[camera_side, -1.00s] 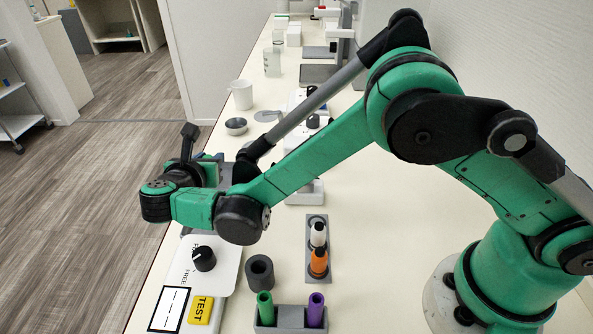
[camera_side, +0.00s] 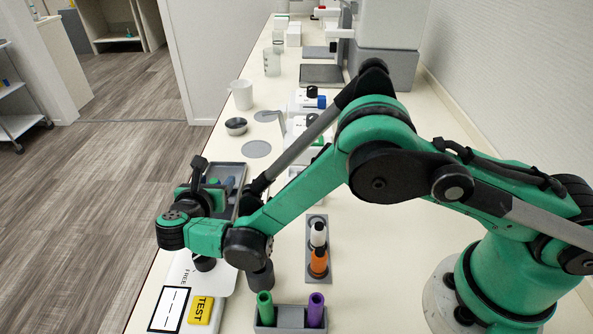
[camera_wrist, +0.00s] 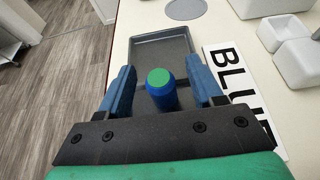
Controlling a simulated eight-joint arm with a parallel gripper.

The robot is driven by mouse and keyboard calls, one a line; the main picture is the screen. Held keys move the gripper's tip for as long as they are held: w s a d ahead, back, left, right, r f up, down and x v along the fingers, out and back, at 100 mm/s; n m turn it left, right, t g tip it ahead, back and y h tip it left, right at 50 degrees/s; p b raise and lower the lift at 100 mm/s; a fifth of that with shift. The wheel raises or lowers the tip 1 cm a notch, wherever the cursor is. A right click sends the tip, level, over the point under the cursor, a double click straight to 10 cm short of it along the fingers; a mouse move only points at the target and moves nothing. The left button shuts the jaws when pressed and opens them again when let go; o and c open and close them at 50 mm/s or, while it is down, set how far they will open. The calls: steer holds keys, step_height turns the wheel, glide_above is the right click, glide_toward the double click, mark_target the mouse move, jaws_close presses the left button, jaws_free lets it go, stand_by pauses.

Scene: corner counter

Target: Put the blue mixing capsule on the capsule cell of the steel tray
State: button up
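The blue mixing capsule (camera_wrist: 161,94), with a green top, stands upright in the wrist view, over the near part of the steel tray (camera_wrist: 151,46). My gripper (camera_wrist: 162,90) is open, one blue-padded finger on each side of the capsule, with a visible gap on both sides. The capsule's foot is partly hidden, so I cannot tell exactly how it sits in its cell. In the side view the steel tray (camera_side: 241,170) lies near the counter's left edge, partly hidden by my gripper (camera_side: 219,182).
A card lettered "BLUE" (camera_wrist: 232,75) lies right of the tray. In the side view, a rack with white and orange capsules (camera_side: 318,222), a holder with green and purple tubes (camera_side: 291,318) and a yellow TEST block (camera_side: 200,309) stand nearby.

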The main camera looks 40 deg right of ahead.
steer(key=shift+r, duration=0.1)
steer(key=v, duration=1.1)
steer(key=shift+s+a+r, duration=0.1)
steer(key=shift+s+a, duration=0.05)
steer(key=shift+a, duration=0.1)
steer(key=shift+d+r, duration=0.1)
steer(key=shift+r, duration=0.15)
steer(key=d+r+m+g+y, duration=0.4)
steer(key=d+r+m, duration=0.2)
steer(key=d+m, duration=0.5)
steer(key=s+d+m+t+y, duration=0.1)
steer(key=s+d+m+y, duration=0.4)
steer(key=s+d+m, duration=0.5)
steer(key=shift+d+r+m+t+y, duration=0.3)
steer(key=shift+r+m+t, duration=0.1)
steer(key=shift+m, duration=2.5)
